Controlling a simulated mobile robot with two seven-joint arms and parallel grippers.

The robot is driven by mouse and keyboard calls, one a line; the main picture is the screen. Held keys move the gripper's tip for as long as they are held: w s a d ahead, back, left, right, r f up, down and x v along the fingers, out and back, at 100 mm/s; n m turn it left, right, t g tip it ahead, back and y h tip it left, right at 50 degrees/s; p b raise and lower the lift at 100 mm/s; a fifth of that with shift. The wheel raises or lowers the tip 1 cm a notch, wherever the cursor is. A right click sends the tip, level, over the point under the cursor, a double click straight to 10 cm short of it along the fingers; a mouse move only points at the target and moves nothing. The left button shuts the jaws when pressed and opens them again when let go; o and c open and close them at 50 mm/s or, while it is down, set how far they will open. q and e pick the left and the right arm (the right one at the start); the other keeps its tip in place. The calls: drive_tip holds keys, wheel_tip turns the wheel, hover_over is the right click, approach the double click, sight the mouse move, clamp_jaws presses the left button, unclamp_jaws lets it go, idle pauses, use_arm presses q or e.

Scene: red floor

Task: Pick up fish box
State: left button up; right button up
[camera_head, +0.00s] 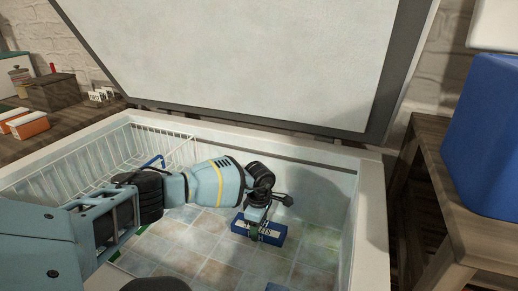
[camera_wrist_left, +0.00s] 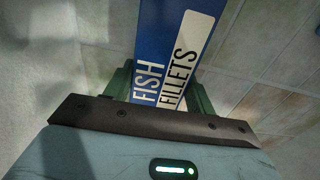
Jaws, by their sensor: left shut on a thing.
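The fish box (camera_head: 276,232) is blue with a white label, and it lies low inside the open chest freezer, near its tiled floor. In the left wrist view the box (camera_wrist_left: 165,30) shows the words "FISH FILLETS". My left gripper (camera_head: 255,231) reaches down into the freezer and is shut on the box. In the left wrist view its green fingers (camera_wrist_left: 160,88) stand on either side of the box. I cannot tell whether the box touches the floor. My right gripper is not in view.
The freezer's raised lid (camera_head: 250,60) stands behind. A white wire basket (camera_head: 90,165) hangs in the freezer's left end. The freezer's right wall (camera_head: 372,215) is close to the box. A wooden table with a blue and white cooler (camera_head: 490,130) stands at right.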

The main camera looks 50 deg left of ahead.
use_arm(q)
drive_tip(key=shift+r, duration=0.15)
